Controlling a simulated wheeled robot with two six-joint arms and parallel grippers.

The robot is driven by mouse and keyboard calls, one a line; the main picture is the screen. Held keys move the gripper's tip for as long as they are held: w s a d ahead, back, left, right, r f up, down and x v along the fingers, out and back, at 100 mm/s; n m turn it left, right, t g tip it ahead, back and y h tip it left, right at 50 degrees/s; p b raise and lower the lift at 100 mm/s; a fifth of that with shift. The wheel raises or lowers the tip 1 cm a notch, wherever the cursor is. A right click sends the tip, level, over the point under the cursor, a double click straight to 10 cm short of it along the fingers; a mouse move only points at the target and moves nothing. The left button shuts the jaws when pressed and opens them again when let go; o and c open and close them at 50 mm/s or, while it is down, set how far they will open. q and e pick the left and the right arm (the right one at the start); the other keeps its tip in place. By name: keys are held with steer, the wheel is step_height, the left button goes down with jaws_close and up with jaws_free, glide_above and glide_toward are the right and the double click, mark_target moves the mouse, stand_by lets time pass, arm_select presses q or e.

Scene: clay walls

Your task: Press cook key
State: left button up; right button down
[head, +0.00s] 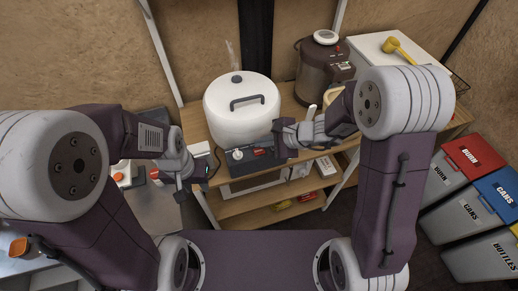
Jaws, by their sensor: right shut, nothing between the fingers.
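A white rounded cooker (225,112) with a dark lid knob and a grey handle stands on the wooden shelf unit in the middle. A small pale knob-like part (238,155) and a red part (262,152) show low at its front; I cannot tell whether either is the cook key.
A dark kettle-like appliance (318,72) stands right of the cooker. A yellow mallet-like tool (403,48) lies on a white box (375,48) behind. Red, blue and grey bins (474,158) stand at the right. A grey counter (150,215) lies at the left.

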mark_target(262, 152)
step_height(262, 152, up, 4)
steer(key=p, duration=0.2)
steer(key=shift+r+p, duration=0.2)
steer(key=shift+p, duration=0.2)
steer(key=shift+f, duration=0.1)
steer(key=shift+w+d, duration=0.1)
steer(key=s+d+f+n+g+h, duration=0.2)
steer(key=s+d+n+h, duration=0.5)
steer(key=s+d+n, duration=0.7)
steer(key=d+g, duration=0.1)
steer(key=d, duration=0.1)
steer(key=shift+s+d+n+h, duration=0.3)
steer(key=shift+d+n+h, duration=0.1)
